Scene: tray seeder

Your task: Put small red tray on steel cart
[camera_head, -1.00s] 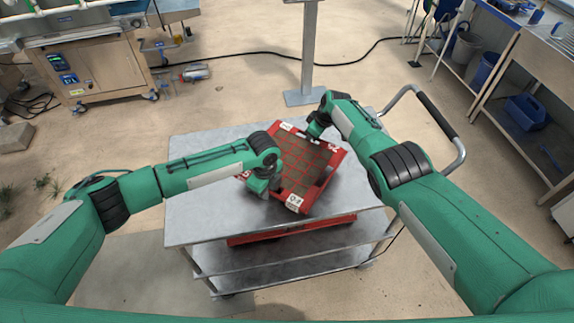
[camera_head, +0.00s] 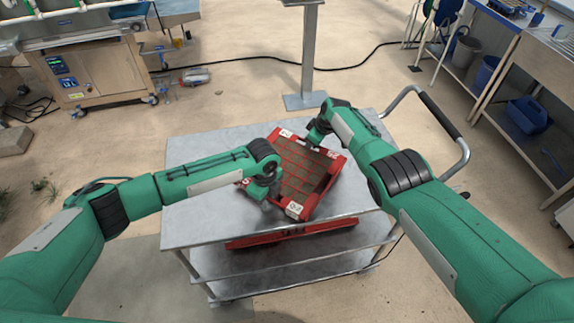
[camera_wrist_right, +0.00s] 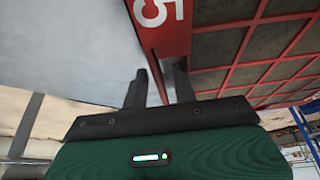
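The small red tray (camera_head: 327,185) has brown square compartments and white number labels. In the head view it is over the steel cart's top (camera_head: 205,215); whether it rests there or is slightly raised I cannot tell. My left gripper (camera_head: 262,193) is at its left edge, fingertips hidden. My right gripper (camera_head: 313,139) is at its far edge. In the right wrist view, its fingers (camera_wrist_right: 160,86) stand apart on both sides of the red wall (camera_wrist_right: 157,45) by a label "5". A gap shows beside the left-hand finger.
Another red tray (camera_head: 290,235) shows below the cart's top. The cart's curved handle (camera_head: 437,112) is at the right. A metal post (camera_head: 308,50) stands behind the cart, and a bench (camera_head: 548,60) is at the right. Bare cart top lies left of and in front of the tray.

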